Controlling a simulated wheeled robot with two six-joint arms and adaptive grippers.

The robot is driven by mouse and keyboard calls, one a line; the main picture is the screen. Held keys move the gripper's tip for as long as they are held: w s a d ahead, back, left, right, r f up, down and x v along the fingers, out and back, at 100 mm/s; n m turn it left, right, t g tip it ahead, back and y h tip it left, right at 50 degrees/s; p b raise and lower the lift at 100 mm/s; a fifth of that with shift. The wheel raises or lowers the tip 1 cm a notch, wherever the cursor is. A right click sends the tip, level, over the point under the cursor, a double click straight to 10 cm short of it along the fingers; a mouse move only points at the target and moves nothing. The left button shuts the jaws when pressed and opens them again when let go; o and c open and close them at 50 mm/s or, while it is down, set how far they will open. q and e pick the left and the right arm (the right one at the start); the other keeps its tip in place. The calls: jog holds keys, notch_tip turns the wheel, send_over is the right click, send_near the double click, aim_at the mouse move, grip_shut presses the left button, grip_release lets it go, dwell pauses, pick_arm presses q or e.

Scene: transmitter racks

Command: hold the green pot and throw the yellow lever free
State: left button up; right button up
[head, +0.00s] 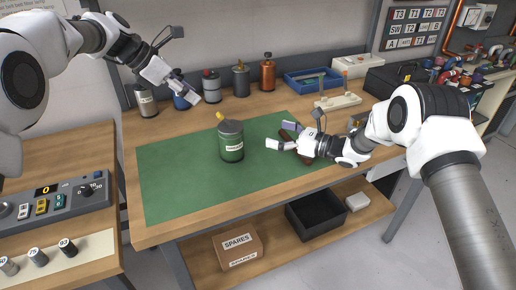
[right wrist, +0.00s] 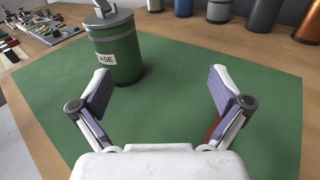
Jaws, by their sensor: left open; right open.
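The green pot (head: 231,146) stands upright on a green mat, with a grey lid and a white label. The yellow lever (head: 221,116) sticks up at the left of its lid. In the right wrist view the pot (right wrist: 122,58) stands ahead, beyond the left finger, and the lever's top is cut off. My right gripper (head: 279,135) is open and empty, low over the mat to the right of the pot, apart from it. My left gripper (head: 183,65) is open and empty, raised at the back left, above the row of canisters.
Several canisters, including an orange one (head: 267,74), line the bench's back edge. A blue tray (head: 307,82) and a pale block (head: 338,103) stand behind my right gripper. A brown object (head: 291,131) lies on the mat (head: 170,178) beside that gripper. The mat's left part is clear.

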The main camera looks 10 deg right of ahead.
aim_at(233, 142)
jog(key=s+a, duration=0.1)
jog(key=a, duration=0.1)
jog(key=s+a+f+n+g+y, duration=0.1)
jog(key=a, duration=0.1)
jog(key=s+a+f+n, duration=0.1)
jog(key=a, duration=0.1)
jog(key=shift+s+a+f+g+y, duration=0.1)
jog(key=shift+a+f+g+y, duration=0.15)
jog(key=shift+g+y, duration=0.15)
jog(key=x, duration=0.7)
jog(key=shift+w+a, duration=0.2)
jog(key=shift+a, duration=0.05)
jog(key=c, duration=1.6)
jog(key=shift+o, duration=0.2)
